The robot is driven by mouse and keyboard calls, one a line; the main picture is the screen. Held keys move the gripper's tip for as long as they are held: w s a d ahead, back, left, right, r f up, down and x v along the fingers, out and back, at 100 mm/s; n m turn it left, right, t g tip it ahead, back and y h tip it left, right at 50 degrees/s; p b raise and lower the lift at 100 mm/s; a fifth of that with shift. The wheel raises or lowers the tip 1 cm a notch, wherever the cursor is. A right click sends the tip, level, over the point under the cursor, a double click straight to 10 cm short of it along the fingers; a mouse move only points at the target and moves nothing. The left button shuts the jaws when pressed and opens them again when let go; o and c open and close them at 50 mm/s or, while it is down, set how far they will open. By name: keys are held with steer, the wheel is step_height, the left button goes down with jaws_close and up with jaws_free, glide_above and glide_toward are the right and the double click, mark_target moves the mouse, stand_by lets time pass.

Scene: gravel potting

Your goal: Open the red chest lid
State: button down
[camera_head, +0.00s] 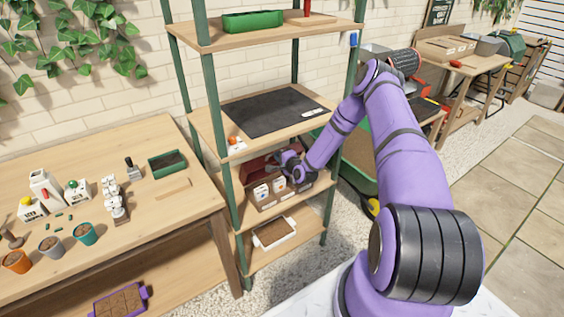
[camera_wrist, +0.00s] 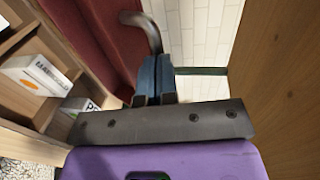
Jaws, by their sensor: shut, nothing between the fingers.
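The chest (camera_head: 268,203) stands on a middle shelf of the rack, with white packets (camera_head: 261,191) inside it. Its red lid (camera_head: 258,168) is raised at an angle, so the compartments show. In the wrist view the red lid (camera_wrist: 98,38) fills the upper left, with a curved grey handle (camera_wrist: 145,30) at its edge. My gripper (camera_head: 288,160) is at the lid, above the packets. Its fingers (camera_wrist: 155,78) are shut and empty, beside the lid below the handle. I cannot tell whether they touch the lid.
The shelf above (camera_head: 203,125) carries a dark mat (camera_head: 270,111) and lies close over my gripper; a wooden panel (camera_wrist: 285,90) is close on the wrist view's right. Green rack posts (camera_head: 222,150) flank the chest. A white tray (camera_head: 274,234) sits below; a potting table (camera_head: 130,165) stands left.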

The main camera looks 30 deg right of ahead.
steer(key=shift+g, duration=0.7)
steer(key=w, duration=0.1)
steer(key=w+r, duration=0.1)
steer(key=w, duration=0.2)
steer(key=shift+w+a+r, duration=0.1)
steer(key=shift+w+r, duration=0.2)
steer(key=shift+w, duration=0.1)
